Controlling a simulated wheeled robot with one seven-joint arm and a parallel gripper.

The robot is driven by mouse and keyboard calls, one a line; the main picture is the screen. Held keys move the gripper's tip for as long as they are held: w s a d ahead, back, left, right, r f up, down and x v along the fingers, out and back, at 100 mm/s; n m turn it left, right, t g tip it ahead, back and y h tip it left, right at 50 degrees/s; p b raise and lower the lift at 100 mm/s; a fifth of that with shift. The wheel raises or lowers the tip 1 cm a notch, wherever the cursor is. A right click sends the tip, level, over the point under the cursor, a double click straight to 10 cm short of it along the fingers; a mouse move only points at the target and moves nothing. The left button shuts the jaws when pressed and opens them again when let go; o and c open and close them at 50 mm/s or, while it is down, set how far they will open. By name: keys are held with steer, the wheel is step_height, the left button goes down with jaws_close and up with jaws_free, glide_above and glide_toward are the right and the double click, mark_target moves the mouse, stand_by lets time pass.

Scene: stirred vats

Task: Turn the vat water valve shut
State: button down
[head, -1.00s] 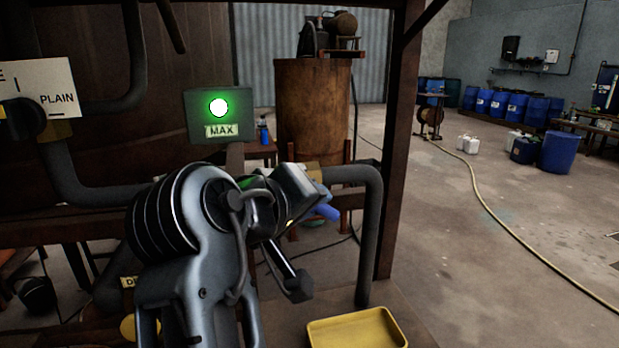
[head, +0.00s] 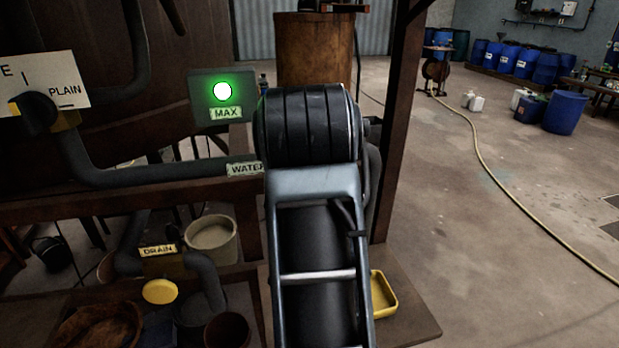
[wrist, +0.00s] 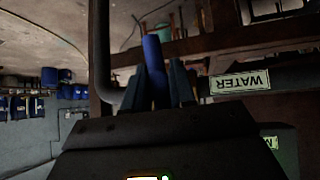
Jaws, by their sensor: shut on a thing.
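The blue lever of the water valve (wrist: 151,52) stands between the fingers of my gripper (wrist: 157,80) in the wrist view. The gripper is shut on it. The WATER label (wrist: 240,83) is beside it, upside down in that view. In the head view the WATER label (head: 245,169) shows on the pipe just left of my arm. My arm hides the valve, the lever and my gripper there, so the lever's angle to the pipe is unclear.
A green lamp box marked MAX (head: 222,97) is close to my arm's left. A dark post (head: 396,130) stands to its right. The DRAIN valve (head: 160,290) and a yellow tray (head: 383,296) are lower down. Open floor with a hose (head: 487,170) lies right.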

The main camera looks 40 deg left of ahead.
steer(key=shift+f, duration=0.1)
stand_by(0.4)
steer(key=c, duration=1)
jaws_free()
steer(key=shift+c, duration=0.2)
steer(key=b+v, duration=0.1)
steer(key=v, duration=0.6)
steer(key=shift+d+r, duration=0.25)
steer(key=shift+r, duration=0.1)
